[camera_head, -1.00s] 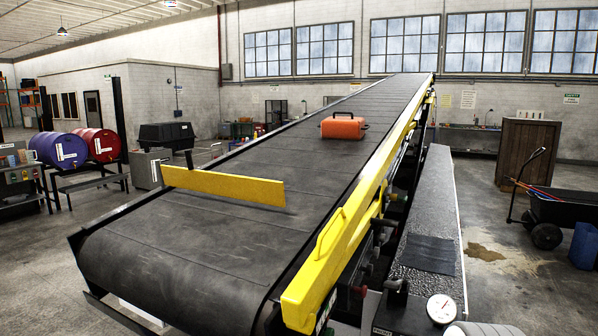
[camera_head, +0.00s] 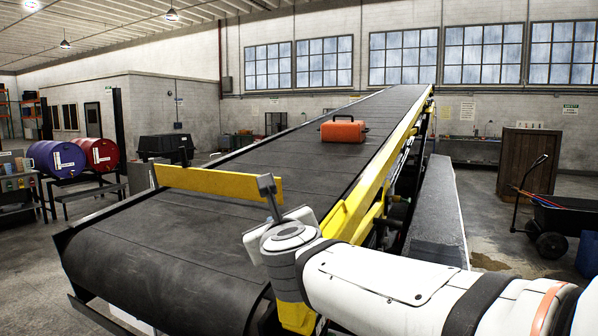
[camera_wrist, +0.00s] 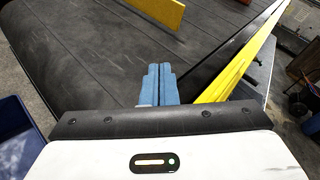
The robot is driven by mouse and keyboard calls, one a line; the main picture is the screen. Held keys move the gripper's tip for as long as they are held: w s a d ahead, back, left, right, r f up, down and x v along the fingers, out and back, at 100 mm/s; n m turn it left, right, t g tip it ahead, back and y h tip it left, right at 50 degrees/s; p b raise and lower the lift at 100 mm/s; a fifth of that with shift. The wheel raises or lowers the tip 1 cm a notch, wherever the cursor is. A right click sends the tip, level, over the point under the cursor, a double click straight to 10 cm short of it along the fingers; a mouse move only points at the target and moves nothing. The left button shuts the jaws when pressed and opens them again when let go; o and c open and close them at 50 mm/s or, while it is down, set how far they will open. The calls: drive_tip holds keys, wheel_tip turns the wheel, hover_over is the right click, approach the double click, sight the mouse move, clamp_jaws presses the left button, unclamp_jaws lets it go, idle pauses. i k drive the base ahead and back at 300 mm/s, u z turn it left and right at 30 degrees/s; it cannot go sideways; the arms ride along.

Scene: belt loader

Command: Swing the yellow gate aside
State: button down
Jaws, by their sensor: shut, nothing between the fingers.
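The yellow gate (camera_head: 217,183) is a flat yellow bar lying across the black belt from its left side.
An orange case (camera_head: 343,130) sits farther up the sloping belt (camera_head: 170,235). A yellow rail (camera_head: 385,150) runs along the belt's right side, close to my arm. A grey ledge (camera_head: 436,215) lies right of it.

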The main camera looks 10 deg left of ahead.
sight(244, 186)
drive_tip(key=i, duration=1.85)
drive_tip(key=z, duration=0.05)
